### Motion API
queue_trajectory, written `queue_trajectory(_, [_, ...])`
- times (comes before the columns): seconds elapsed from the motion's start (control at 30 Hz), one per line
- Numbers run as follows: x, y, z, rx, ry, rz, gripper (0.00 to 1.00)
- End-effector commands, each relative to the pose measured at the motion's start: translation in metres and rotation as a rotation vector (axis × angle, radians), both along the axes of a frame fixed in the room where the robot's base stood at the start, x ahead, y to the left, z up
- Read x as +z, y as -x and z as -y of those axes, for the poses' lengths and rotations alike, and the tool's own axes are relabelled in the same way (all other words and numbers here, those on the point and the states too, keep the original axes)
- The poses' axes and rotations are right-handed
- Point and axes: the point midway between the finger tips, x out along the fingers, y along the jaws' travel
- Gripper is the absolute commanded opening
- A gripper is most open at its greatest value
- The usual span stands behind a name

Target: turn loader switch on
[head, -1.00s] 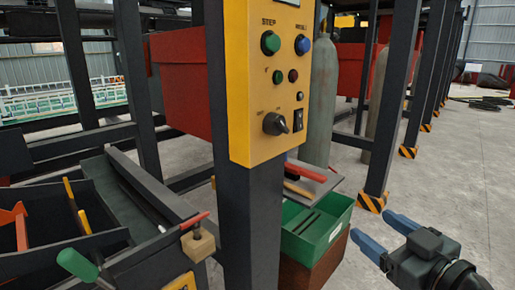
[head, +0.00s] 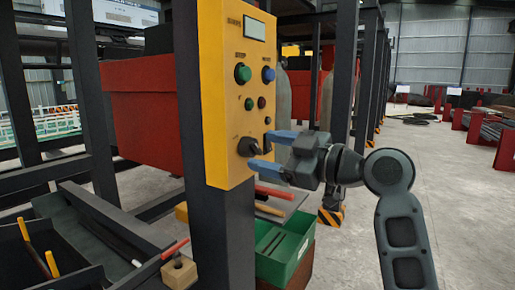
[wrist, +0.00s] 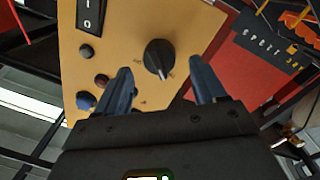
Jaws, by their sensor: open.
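A yellow control panel (head: 223,100) is fixed to a dark post. Its black rotary switch (head: 248,147) is low on the face, with small labels beside it; the writing is too small to read. In the wrist view the rotary switch (wrist: 158,58) shows from the front, between and beyond my finger tips. My gripper (head: 261,150) is open, with blue fingers just in front of the switch. No contact shows in the wrist view, where my gripper (wrist: 160,78) is empty. A black rocker switch (wrist: 90,14) marked I and O is at that view's top left.
Above the rotary switch are green (head: 243,73) and blue (head: 269,75) buttons, smaller buttons and a display (head: 254,28). A green crate (head: 284,250) stands below. A tray with tools is at lower left.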

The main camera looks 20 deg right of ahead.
Motion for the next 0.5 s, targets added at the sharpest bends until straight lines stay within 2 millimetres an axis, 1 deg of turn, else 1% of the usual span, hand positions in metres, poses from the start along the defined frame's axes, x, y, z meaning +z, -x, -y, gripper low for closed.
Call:
queue_trajectory(0.03, [0.001, -0.006, -0.005, 0.002, -0.001, -0.001, 0.70])
queue_trajectory(0.1, [0.001, -0.013, -0.009, 0.002, 0.001, -0.001, 0.70])
queue_trajectory(0.2, [0.001, -0.020, -0.013, 0.001, 0.000, 0.001, 0.70])
queue_trajectory(0.33, [0.000, -0.024, -0.015, 0.000, 0.000, 0.000, 0.70])
queue_trajectory(0.5, [-0.001, -0.024, -0.015, 0.000, -0.001, -0.001, 0.70])
